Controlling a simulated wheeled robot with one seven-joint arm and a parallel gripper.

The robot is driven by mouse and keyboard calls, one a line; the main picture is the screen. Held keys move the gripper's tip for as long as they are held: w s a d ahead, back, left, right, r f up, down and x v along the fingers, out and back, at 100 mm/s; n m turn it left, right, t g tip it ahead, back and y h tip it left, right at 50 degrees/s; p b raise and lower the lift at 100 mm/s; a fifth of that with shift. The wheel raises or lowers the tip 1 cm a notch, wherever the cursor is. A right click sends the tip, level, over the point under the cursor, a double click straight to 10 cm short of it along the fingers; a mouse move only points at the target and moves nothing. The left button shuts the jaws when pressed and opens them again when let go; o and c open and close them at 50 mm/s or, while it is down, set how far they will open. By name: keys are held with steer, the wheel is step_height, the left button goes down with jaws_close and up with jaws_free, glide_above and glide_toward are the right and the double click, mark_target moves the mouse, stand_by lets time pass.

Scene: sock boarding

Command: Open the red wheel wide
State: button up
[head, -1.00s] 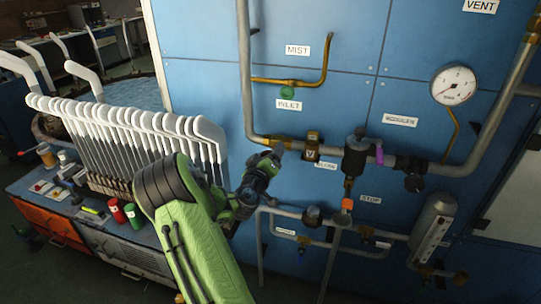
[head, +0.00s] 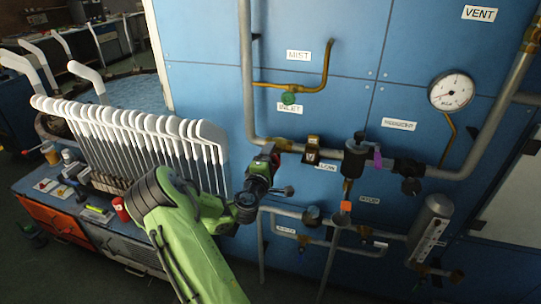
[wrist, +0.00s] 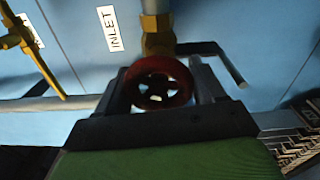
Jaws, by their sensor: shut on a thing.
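The red wheel (wrist: 157,83) is a small round spoked handwheel below a brass fitting (wrist: 158,35) in the wrist view. My gripper (wrist: 163,86) has a finger on each side of the wheel and is shut on it. In the head view my gripper (head: 270,152) is at the blue panel, at the left end of the main grey pipe. The wheel is mostly hidden by my gripper there. I cannot tell how far the wheel is turned.
The blue panel (head: 215,60) carries grey pipes, a round gauge (head: 452,91), a green knob (head: 289,98) by the INLET label and a black valve (head: 355,155). Lower pipes run beneath my gripper. A rack of white sock boards (head: 150,125) stands on the bench at left.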

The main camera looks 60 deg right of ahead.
steer(key=n+p, duration=0.4)
steer(key=n, duration=0.2)
steer(key=n+p, duration=0.5)
steer(key=n, duration=0.1)
steer(key=shift+s+f+n+p, duration=0.2)
steer(key=shift+n+p, duration=0.1)
steer(key=shift+n, duration=0.1)
steer(key=n+p, duration=0.3)
steer(key=shift+s+n, duration=0.15)
steer(key=shift+n, duration=0.15)
steer(key=n+p, duration=0.3)
steer(key=shift+s+n, duration=0.1)
steer(key=shift+n, duration=0.2)
steer(key=n+p, duration=0.2)
steer(key=n, duration=0.2)
steer(key=shift+s+n, duration=0.15)
steer(key=shift+n, duration=0.15)
steer(key=n+p, duration=0.2)
steer(key=n, duration=0.1)
steer(key=shift+s+n+p, duration=0.1)
steer(key=shift+n+p, duration=0.55)
steer(key=shift+n, duration=1.55)
